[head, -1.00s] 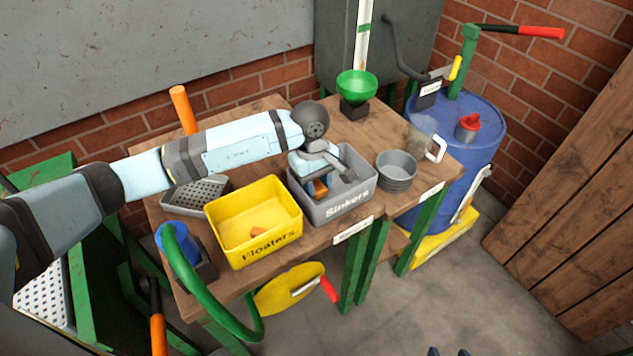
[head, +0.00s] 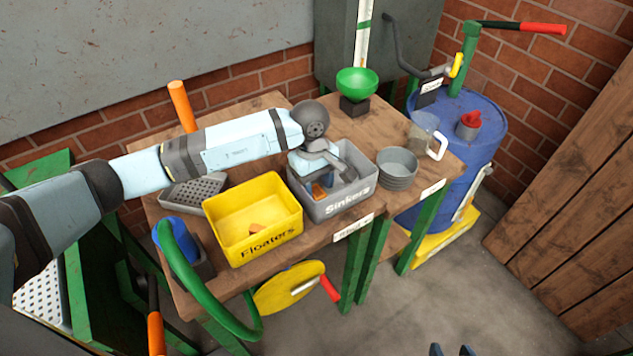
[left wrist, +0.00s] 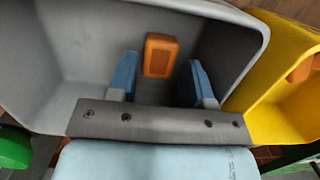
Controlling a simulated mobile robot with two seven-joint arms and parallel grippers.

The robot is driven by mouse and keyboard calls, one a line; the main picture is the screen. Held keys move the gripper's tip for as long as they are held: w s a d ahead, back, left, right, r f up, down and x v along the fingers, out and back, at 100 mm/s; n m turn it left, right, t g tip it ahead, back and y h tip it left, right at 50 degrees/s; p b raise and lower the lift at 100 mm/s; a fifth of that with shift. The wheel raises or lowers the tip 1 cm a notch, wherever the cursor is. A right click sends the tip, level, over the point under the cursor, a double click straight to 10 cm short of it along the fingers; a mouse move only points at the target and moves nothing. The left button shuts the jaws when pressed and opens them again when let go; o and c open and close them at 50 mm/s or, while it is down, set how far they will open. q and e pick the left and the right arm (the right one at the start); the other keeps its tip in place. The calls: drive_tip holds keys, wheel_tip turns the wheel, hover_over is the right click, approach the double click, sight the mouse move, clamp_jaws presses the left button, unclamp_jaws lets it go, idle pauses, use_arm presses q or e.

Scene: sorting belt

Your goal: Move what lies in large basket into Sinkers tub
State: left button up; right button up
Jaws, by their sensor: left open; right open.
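The grey Sinkers tub (head: 345,207) stands on the wooden table. My left gripper (head: 320,186) reaches down into it, its blue fingers open. In the left wrist view an orange block (left wrist: 160,56) lies on the tub floor, between and just beyond the open fingertips (left wrist: 163,78), apart from both. A grey perforated basket (head: 195,192) sits behind the yellow tub; its visible part is empty. A white perforated basket (head: 42,298) shows at the lower left, partly hidden by my arm. I cannot tell which is the large basket. My right gripper (head: 451,350) barely shows at the bottom edge, open.
The yellow Floaters tub (head: 268,251), holding an orange piece (head: 257,229), stands left of the Sinkers tub. Grey stacked bowls (head: 397,168), a clear jug (head: 424,132) and a green funnel (head: 357,82) are nearby. A blue drum (head: 480,150) stands at the right.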

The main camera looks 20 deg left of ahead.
use_arm(q)
drive_tip(key=shift+r+p, duration=0.35)
drive_tip(key=shift+r, duration=0.1)
drive_tip(key=r, duration=0.6)
drive_tip(key=shift+w+a, duration=0.35)
wheel_tip(320, 180, up, 6)
drive_tip(key=f, duration=0.1)
hover_over(315, 188)
drive_tip(key=shift+w+a+r, duration=0.15)
drive_tip(key=shift+a+r, duration=0.25)
drive_tip(key=shift+r, duration=0.2)
use_arm(e)
drive_tip(key=shift+d+r, duration=0.15)
